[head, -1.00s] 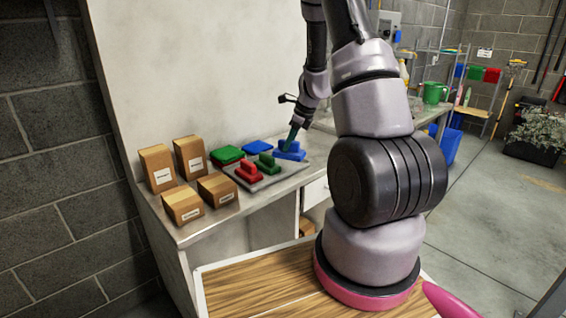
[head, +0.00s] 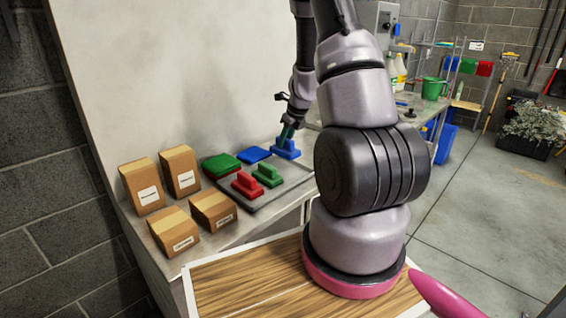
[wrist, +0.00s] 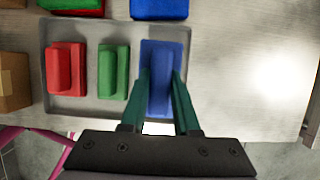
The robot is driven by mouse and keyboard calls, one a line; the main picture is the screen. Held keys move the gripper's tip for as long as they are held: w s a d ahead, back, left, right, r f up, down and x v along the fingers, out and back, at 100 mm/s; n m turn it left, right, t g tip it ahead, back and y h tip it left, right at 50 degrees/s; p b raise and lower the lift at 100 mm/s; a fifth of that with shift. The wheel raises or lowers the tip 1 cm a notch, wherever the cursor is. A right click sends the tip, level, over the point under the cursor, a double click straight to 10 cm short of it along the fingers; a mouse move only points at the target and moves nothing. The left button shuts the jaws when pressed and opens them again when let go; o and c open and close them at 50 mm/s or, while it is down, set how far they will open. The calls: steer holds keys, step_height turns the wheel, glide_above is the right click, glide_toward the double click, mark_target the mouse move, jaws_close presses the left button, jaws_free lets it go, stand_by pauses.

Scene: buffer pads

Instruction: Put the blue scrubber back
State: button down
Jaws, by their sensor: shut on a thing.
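The blue scrubber (head: 286,149) has a wide base and a raised grip. My gripper (head: 290,132) is shut on that grip from above, and its green fingers (wrist: 162,102) flank it in the wrist view. The scrubber (wrist: 163,65) appears just above the right end of the grey tray (wrist: 77,106). The exact gap to the tray is hard to tell. A red scrubber (head: 246,184) and a green scrubber (head: 267,176) sit in the tray to its left. Behind the tray lie a blue pad (head: 254,154) and a green pad (head: 222,164).
Several cardboard boxes (head: 181,170) stand on the left of the bench, near the tray. A wall panel rises behind. The bench top right of the tray (wrist: 255,75) is clear in the wrist view.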

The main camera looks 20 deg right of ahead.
steer(key=shift+f, duration=3.55)
steer(key=c, duration=0.7)
jaws_free()
steer(key=shift+f, duration=0.1)
steer(key=shift+o, duration=0.2)
